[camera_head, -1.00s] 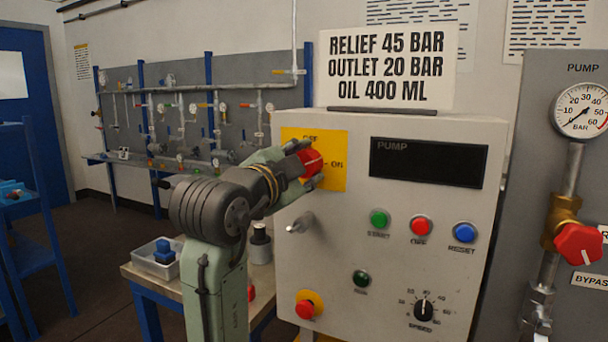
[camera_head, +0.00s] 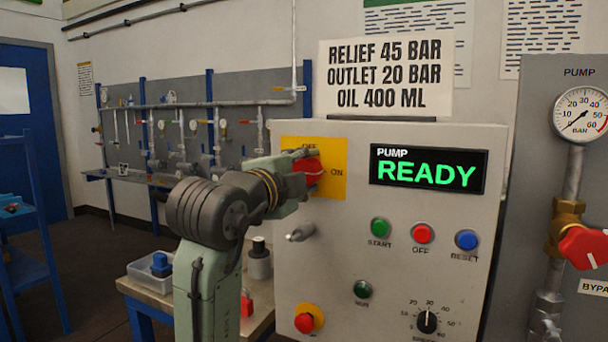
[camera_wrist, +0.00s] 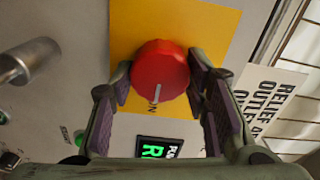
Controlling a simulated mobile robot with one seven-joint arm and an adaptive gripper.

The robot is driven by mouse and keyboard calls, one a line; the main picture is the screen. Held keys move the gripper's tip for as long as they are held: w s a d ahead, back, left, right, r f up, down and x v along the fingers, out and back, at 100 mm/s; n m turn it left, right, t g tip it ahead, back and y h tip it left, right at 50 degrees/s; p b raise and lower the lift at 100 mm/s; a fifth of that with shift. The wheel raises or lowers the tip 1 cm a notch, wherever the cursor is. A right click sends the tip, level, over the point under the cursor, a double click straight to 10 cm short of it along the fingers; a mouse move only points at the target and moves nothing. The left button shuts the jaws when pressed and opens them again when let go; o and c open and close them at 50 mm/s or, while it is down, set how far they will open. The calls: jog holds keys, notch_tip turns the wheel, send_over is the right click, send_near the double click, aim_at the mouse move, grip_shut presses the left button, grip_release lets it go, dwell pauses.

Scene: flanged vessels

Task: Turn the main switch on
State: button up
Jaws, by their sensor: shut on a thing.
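The main switch is a red round knob (camera_head: 309,168) on a yellow plate (camera_head: 338,160) at the upper left of the pump control panel. In the wrist view the red knob (camera_wrist: 159,70) sits between my two fingers, and its white mark points at the word ON. My gripper (camera_head: 300,170) is shut on the knob; it also shows in the wrist view (camera_wrist: 160,85). The pump display (camera_head: 428,168) is lit and reads READY in green. In the head view my fingers partly cover the knob and plate.
Below the display are START (camera_head: 380,227), OFF (camera_head: 422,233) and RESET (camera_head: 466,240) buttons. A metal handle (camera_head: 301,232) sticks out under the knob. A speed dial (camera_head: 427,321) and a red button on yellow (camera_head: 306,318) are lower. A gauge (camera_head: 581,113) is at right.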

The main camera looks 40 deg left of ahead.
jog(key=o, duration=1.2)
jog(key=shift+c, duration=0.2)
jog(key=v, duration=1.2)
